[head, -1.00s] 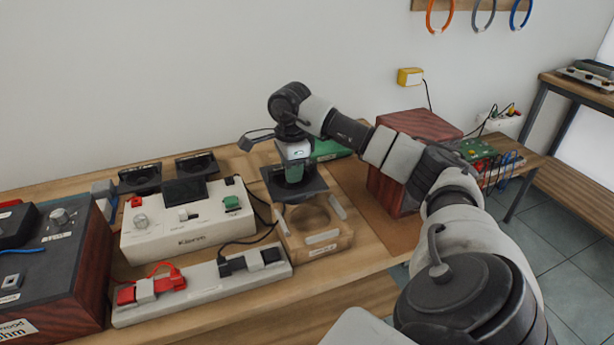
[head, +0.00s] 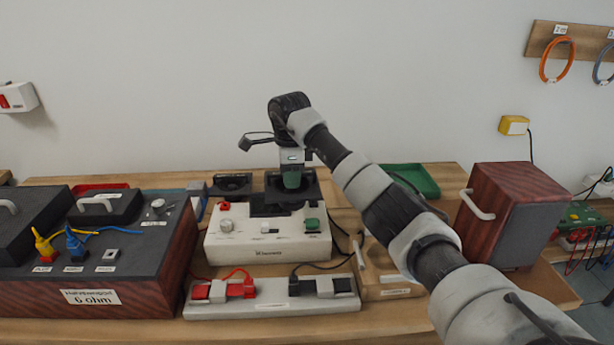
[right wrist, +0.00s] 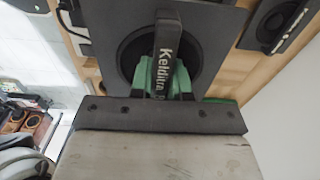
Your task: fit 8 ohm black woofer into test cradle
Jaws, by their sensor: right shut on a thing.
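My right gripper (head: 291,178) is shut on the handle of a black woofer (head: 306,190) with a square frame. It holds the woofer behind the white tester box, beside another black woofer (head: 232,185) at the back of the bench. In the right wrist view the held woofer (right wrist: 112,40) shows its round dark cone and a handle lettered "Kelditra" between my fingers (right wrist: 163,80). Another woofer (right wrist: 280,20) shows at the upper right. The wooden test cradle (head: 388,293) is right of the tester, largely hidden by my right arm. My left gripper is out of view.
The white tester box (head: 268,246) and a terminal strip with red and black clips (head: 272,304) stand in front of the woofers. A cabinet marked "6 ohm" (head: 95,297) is at left. A green tray (head: 425,182) and red-brown cabinet (head: 500,240) are at right.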

